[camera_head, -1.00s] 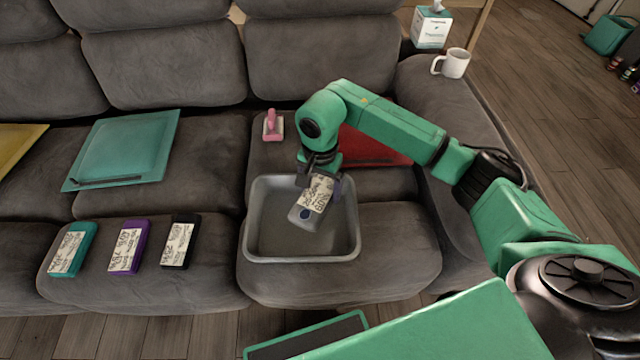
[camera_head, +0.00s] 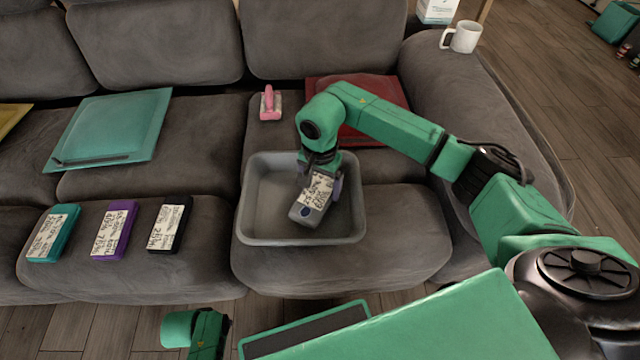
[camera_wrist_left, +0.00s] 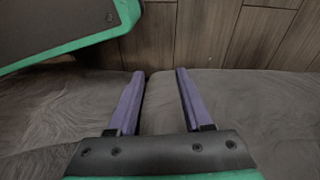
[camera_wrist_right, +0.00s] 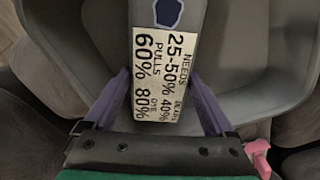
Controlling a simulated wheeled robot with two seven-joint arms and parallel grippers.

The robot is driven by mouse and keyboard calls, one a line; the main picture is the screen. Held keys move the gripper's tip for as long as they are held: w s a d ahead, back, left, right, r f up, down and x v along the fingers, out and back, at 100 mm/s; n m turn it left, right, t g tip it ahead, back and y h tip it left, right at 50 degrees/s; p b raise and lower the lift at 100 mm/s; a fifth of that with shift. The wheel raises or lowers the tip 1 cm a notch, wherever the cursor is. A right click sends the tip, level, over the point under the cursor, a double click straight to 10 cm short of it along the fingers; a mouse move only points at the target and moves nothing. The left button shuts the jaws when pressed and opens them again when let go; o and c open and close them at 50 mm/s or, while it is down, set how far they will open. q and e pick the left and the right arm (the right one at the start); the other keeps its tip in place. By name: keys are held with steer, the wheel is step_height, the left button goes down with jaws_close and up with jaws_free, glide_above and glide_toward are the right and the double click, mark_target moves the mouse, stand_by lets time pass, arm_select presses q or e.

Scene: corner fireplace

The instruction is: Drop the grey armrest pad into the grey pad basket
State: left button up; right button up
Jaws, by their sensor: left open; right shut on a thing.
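The grey armrest pad (camera_head: 301,213) has a white written label and a dark blue mark. My right gripper (camera_head: 320,184) is shut on it, with one finger on each side. The pad hangs tilted inside the outline of the grey pad basket (camera_head: 262,210), right of its middle. I cannot tell whether it touches the basket floor. In the right wrist view the pad (camera_wrist_right: 190,20) runs away from between the fingers, over the basket (camera_wrist_right: 255,60). My left gripper (camera_wrist_left: 160,76) is open and empty above the grey couch; its fingers are out of the head view.
Teal (camera_head: 53,232), purple (camera_head: 114,230) and black (camera_head: 169,223) labelled pads lie on the seat at left. A pink-handled thing (camera_head: 269,103) and a red cushion (camera_head: 390,95) lie behind the basket. A teal cushion (camera_head: 112,128) and a white mug (camera_head: 463,37) also rest on the couch.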

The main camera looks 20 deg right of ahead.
steer(key=o, duration=1.1)
arm_select(q)
steer(key=s+f+p, duration=0.1)
steer(key=s+a+f, duration=0.1)
steer(key=f, duration=0.1)
steer(key=shift+s+p, duration=0.15)
steer(key=shift+p, duration=0.25)
arm_select(e)
step_height(320, 180, up, 15)
steer(key=shift+f, duration=0.15)
